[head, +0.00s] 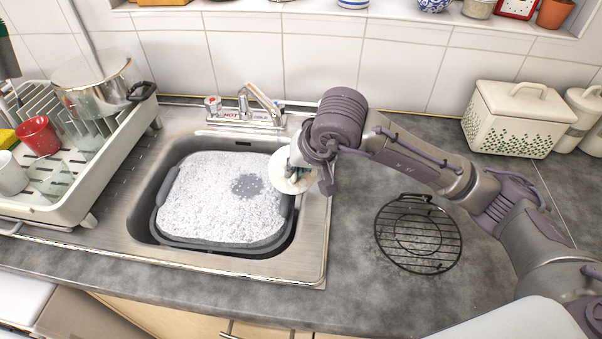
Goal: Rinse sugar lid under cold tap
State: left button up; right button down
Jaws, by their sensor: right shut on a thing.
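My right gripper (310,168) reaches in from the right and is over the right edge of the sink. It is shut on a round, cream-white lid, the sugar lid (286,183), whose upper part the gripper hides. The lid is tilted and hangs beside the right side of the basin. The chrome mixer tap (262,101) stands behind the basin, to the upper left of the lid. A red mark shows on its left handle (213,103). I cannot see water running. My left gripper is out of view.
A grey tub (166,180) full of white suds sits in the steel sink (310,245). A dish rack (72,205) with a pot (97,75) and red mug (38,136) stands left. A black wire trivet (418,235) and white bread bin (517,118) are right.

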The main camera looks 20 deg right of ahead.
aim_at(287, 156)
jog(key=shift+w+a, duration=0.1)
jog(key=shift+w, duration=0.4)
jog(key=w, duration=0.3)
jog(key=shift+w+a+f, duration=0.1)
jog(key=shift+a+f, duration=0.15)
jog(key=shift+f, duration=0.15)
jog(key=shift+w+a+f+b, duration=0.1)
jog(key=shift+w+f+b, duration=0.2)
jog(key=shift+w+b, duration=0.4)
jog(key=shift+w+a+f+b, duration=0.1)
jog(key=shift+w+b, duration=0.15)
jog(key=shift+w, duration=0.3)
jog(key=shift+w+a+f+b, duration=0.1)
jog(key=shift+w+b, duration=0.1)
jog(key=shift+w, duration=0.35)
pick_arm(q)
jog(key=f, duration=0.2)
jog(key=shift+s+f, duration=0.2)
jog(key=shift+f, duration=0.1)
pick_arm(e)
jog(key=shift+w, duration=0.35)
pick_arm(q)
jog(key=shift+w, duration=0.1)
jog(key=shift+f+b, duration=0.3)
jog(key=shift+b, duration=0.2)
pick_arm(e)
jog(key=shift+s+d, duration=0.35)
jog(key=shift+d, duration=0.2)
jog(key=shift+r, duration=0.1)
